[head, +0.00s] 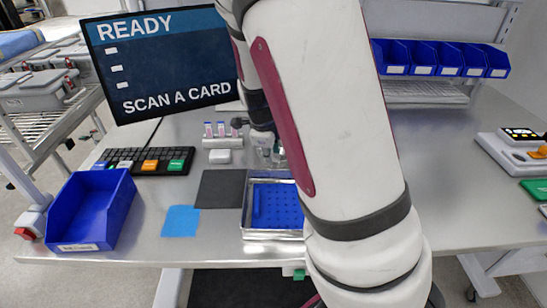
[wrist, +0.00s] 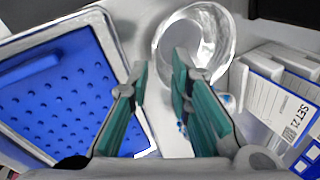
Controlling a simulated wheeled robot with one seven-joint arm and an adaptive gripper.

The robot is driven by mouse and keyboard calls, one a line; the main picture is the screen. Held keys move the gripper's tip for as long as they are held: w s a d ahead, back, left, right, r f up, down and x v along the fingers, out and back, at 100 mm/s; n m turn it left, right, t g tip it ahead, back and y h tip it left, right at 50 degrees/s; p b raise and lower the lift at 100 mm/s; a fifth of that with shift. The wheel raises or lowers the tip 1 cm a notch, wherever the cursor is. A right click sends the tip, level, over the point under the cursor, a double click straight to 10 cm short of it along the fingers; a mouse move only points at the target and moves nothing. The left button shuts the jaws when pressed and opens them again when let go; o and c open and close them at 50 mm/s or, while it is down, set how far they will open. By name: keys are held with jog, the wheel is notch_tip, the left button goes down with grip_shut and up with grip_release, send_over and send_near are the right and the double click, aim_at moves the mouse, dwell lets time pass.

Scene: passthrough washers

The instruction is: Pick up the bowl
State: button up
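The bowl (wrist: 222,42) is round, shiny and silver-grey, at the top middle of the wrist view. My gripper (wrist: 161,66) is open, with green-padded fingers pointing toward the bowl. In the picture the left finger lies outside the bowl's left rim and the right finger overlaps its inside. I cannot tell whether either finger touches the rim or how far above it they are. Nothing shows between the fingertips except the rim area. In the head view my gripper (head: 270,154) is small and partly hidden by my arm, and I cannot make out the bowl there.
A metal tray with a blue perforated insert (head: 286,212) lies close by. White card packs (wrist: 283,88) stand right of the bowl. A vial rack (head: 221,141), keyboard (head: 144,161), blue bin (head: 93,211) and screen (head: 165,62) are to the left. Bench (head: 460,190) at right is mostly clear.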

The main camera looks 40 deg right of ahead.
jog(key=shift+x, duration=2.9)
grip_shut()
